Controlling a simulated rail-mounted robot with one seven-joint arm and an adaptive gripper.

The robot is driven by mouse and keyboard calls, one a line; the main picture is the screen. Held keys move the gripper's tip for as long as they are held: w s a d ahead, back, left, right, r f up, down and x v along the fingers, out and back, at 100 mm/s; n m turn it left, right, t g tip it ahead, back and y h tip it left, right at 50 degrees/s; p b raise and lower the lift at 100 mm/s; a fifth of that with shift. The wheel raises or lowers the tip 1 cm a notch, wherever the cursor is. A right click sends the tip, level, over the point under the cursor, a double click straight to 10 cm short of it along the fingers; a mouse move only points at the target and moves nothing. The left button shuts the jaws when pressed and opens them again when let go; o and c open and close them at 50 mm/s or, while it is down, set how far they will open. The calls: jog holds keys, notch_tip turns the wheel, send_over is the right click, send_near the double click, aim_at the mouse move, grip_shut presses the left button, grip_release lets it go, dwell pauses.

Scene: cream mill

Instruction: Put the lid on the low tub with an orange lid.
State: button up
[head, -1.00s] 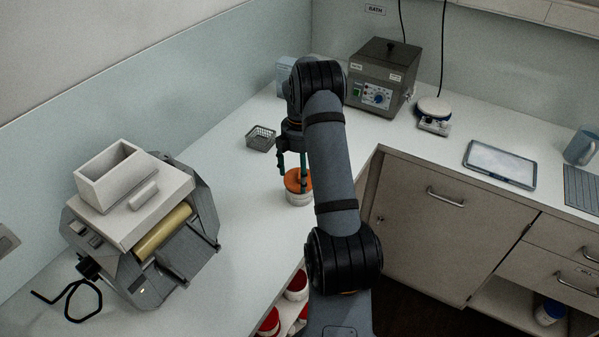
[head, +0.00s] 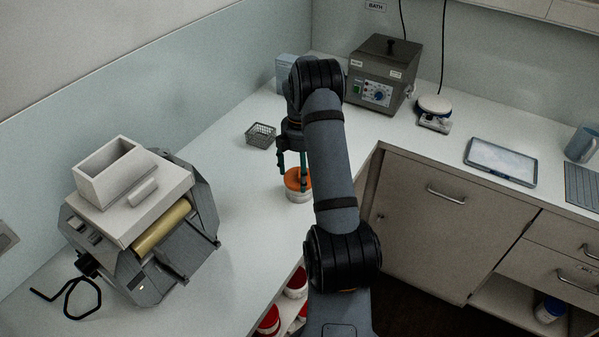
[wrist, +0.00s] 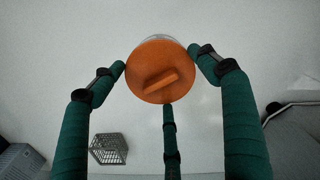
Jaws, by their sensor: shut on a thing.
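The orange lid (head: 296,180) with a raised bar handle is at the top of the low white tub (head: 299,196) on the counter. In the wrist view the lid (wrist: 160,72) fills the space between the fingertips, and a thin pale edge of the tub (wrist: 158,38) shows past its far side. My gripper (head: 294,172) is above the tub with its green fingers pointing down, shut on the lid. The gripper (wrist: 161,73) has its three fingertips around the lid's edge. I cannot tell whether the lid is fully seated.
A small wire basket (head: 261,135) stands behind the tub. A grey and white roller machine (head: 145,220) stands at the left. The bath unit (head: 379,80), a small scale (head: 434,112) and a tablet (head: 500,162) are to the right. The counter around the tub is clear.

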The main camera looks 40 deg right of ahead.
jog(key=shift+f, duration=0.6)
dwell(1.6)
jog(key=o, duration=0.9)
jog(key=shift+o, duration=0.4)
jog(key=shift+r, duration=0.15)
notch_tip(320, 180, up, 7)
jog(key=p, duration=0.5)
jog(key=shift+f, duration=0.2)
